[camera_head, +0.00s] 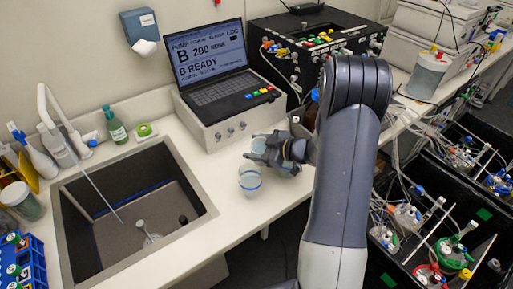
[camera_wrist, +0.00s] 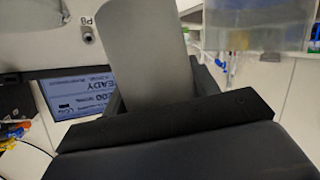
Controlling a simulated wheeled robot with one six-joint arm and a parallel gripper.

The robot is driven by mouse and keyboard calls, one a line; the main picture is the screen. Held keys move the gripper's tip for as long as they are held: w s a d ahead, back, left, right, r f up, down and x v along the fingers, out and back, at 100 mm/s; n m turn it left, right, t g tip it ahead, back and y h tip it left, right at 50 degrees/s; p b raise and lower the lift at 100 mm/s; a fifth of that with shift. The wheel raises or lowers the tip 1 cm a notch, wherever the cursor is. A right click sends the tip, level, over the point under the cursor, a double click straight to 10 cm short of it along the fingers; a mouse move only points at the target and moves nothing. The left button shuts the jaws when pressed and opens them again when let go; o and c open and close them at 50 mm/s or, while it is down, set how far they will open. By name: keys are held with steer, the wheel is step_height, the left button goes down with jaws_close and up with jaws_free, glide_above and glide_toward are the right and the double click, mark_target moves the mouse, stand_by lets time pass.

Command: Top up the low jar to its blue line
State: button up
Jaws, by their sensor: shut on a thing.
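My gripper (camera_head: 272,152) is over the counter in front of the laptop, shut on a small clear cup (camera_head: 259,145). A clear jar with a blue line (camera_head: 250,180) stands upright on the counter below the cup, with pale liquid in it. The cup appears above the jar's mouth, and I cannot tell whether they touch or whether liquid is flowing. In the wrist view a grey finger (camera_wrist: 145,45) fills the middle, and part of a clear vessel (camera_wrist: 258,25) shows at top right. Which of the two vessels it is, I cannot tell.
A laptop (camera_head: 222,85) reading "B 200 NONE" and "B READY" stands behind. A sink (camera_head: 190,185) lies to the left, with a green bottle (camera_head: 116,127) behind it. Black boxes (camera_head: 484,214) of capped, tubed jars are at right. Some bare counter surrounds the jar.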

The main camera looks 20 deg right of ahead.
steer(key=shift+s+a+r+n+t+b, duration=0.2)
steer(key=shift+n+t+b, duration=0.1)
steer(key=shift+b, duration=0.25)
steer(key=shift+s+a+r+n+t+h+b, duration=0.1)
steer(key=shift+s+a+r+n+b, duration=0.15)
steer(key=shift+r, duration=0.25)
steer(key=shift+s+a+r+n+t+h+b, duration=0.1)
steer(key=shift+r+n+b, duration=0.2)
steer(key=shift+r+b, duration=0.15)
steer(key=shift+s+a+r+n+t+h+b, duration=0.15)
steer(key=shift+s+r+n+b, duration=0.1)
steer(key=shift+r, duration=0.25)
steer(key=shift+w, duration=0.1)
steer(key=shift+s+a+r+n+t+b, duration=0.1)
steer(key=shift+s+n+t+b, duration=0.15)
steer(key=shift+n+b, duration=0.75)
steer(key=shift+f+n+t+h+b, duration=0.25)
steer(key=shift+n+t+h+b, duration=0.2)
steer(key=shift+b, duration=2.4)
steer(key=shift+a+n+t+b, duration=0.1)
steer(key=shift+n+t+b, duration=0.35)
steer(key=shift+b, duration=0.95)
stand_by(0.7)
